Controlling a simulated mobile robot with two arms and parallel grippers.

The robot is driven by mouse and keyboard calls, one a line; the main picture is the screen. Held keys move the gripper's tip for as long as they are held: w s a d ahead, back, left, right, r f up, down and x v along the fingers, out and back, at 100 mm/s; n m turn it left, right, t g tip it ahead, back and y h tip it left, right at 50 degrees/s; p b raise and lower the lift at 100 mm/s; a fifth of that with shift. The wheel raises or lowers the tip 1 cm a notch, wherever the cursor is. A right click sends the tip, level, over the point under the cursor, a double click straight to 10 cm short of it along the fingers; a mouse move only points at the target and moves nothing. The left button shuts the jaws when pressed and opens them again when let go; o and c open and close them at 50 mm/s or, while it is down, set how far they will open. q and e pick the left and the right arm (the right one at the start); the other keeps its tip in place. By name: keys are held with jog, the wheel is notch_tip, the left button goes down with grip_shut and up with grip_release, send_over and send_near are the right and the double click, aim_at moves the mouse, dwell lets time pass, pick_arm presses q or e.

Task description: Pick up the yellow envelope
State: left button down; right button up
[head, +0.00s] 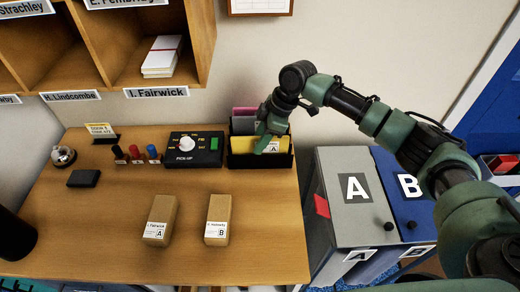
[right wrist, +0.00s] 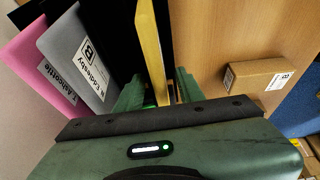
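The yellow envelope (head: 275,144) stands upright in the front of a black holder (head: 260,161) at the right end of the desk. It carries a white label with an A. My right gripper (head: 265,138) reaches down over it from above. In the right wrist view the envelope (right wrist: 151,45) shows nearly edge-on between the two green fingers (right wrist: 158,95). The fingers stand apart, one on each side, with a gap visible on the right side. The envelope's lower part is hidden in the holder. My left gripper is not in view.
Behind it in the holder stand a grey envelope (right wrist: 75,55) and a pink one (right wrist: 38,62). Two brown boxes (head: 160,220) (head: 218,219) lie on the desk. A pick-up dial box (head: 194,150) is left of the holder. Grey cabinet A (head: 352,205) and blue cabinet B (head: 405,185) stand right of the desk.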

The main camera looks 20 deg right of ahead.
grip_shut()
dwell(1.3)
